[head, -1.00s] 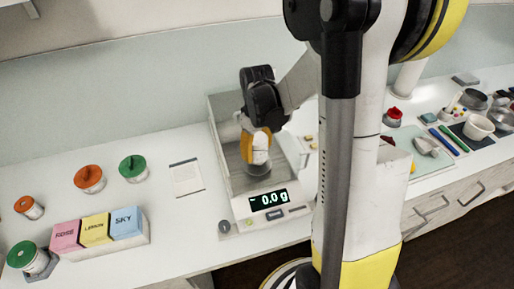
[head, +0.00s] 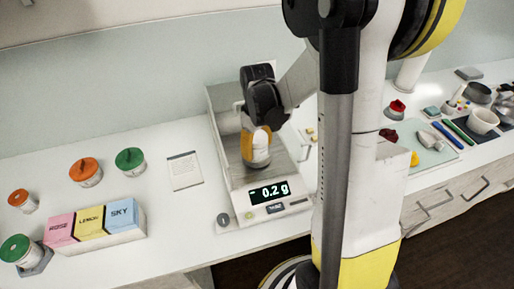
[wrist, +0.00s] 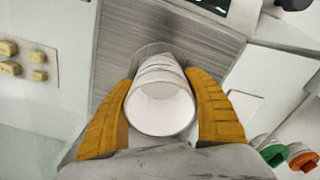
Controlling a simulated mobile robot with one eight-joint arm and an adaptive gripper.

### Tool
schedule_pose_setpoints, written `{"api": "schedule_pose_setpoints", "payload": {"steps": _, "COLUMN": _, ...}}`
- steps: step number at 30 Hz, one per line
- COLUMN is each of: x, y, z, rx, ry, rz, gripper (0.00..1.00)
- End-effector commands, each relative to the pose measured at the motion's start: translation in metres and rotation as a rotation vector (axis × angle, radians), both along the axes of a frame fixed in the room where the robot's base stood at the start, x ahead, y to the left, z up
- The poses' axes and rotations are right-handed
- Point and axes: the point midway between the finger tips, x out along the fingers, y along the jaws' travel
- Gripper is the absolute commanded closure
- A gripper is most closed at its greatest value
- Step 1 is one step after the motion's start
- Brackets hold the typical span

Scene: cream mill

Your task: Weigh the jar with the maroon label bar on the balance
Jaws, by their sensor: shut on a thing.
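The balance (head: 297,205) stands on the bench, with its lit display (head: 269,192) reading what looks like -0.2 g. My gripper (head: 257,148) is over the balance's weighing plate, its yellow-orange fingers pointing down. In the wrist view my gripper (wrist: 161,108) is shut on a white round jar (wrist: 160,108), one finger on each side. The jar's pale round end faces the camera. No maroon bar shows on the visible part of the jar. The jar is at or just above the brushed metal plate (wrist: 120,45); I cannot tell whether it touches.
Orange-lidded jars (head: 86,172) and green-lidded jars (head: 130,162) stand left of the balance. A block of boxes marked ROSE, LEMON and SKY (head: 122,214) sits in front of them. A card (head: 185,171) lies between. A mat with tools (head: 425,150) is at right.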

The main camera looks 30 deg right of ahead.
Motion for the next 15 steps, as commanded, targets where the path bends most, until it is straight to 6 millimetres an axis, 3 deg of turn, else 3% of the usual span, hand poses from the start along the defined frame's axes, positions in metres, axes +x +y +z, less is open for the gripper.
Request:
{"api": "schedule_pose_setpoints", "payload": {"steps": 8, "x": 0.0, "y": 0.0, "z": -0.0007, "rx": 0.0, "ry": 0.0, "rz": 0.0, "gripper": 0.7}}
{"api": "schedule_pose_setpoints", "payload": {"steps": 9, "x": 0.0, "y": 0.0, "z": -0.0007, "rx": 0.0, "ry": 0.0, "rz": 0.0, "gripper": 0.28}}
{"api": "schedule_pose_setpoints", "payload": {"steps": 10, "x": 0.0, "y": 0.0, "z": -0.0007, "rx": 0.0, "ry": 0.0, "rz": 0.0, "gripper": 0.19}}
{"api": "schedule_pose_setpoints", "payload": {"steps": 11, "x": 0.0, "y": 0.0, "z": -0.0007, "rx": 0.0, "ry": 0.0, "rz": 0.0, "gripper": 0.15}}
{"api": "schedule_pose_setpoints", "payload": {"steps": 15, "x": 0.0, "y": 0.0, "z": -0.0007, "rx": 0.0, "ry": 0.0, "rz": 0.0, "gripper": 0.15}}
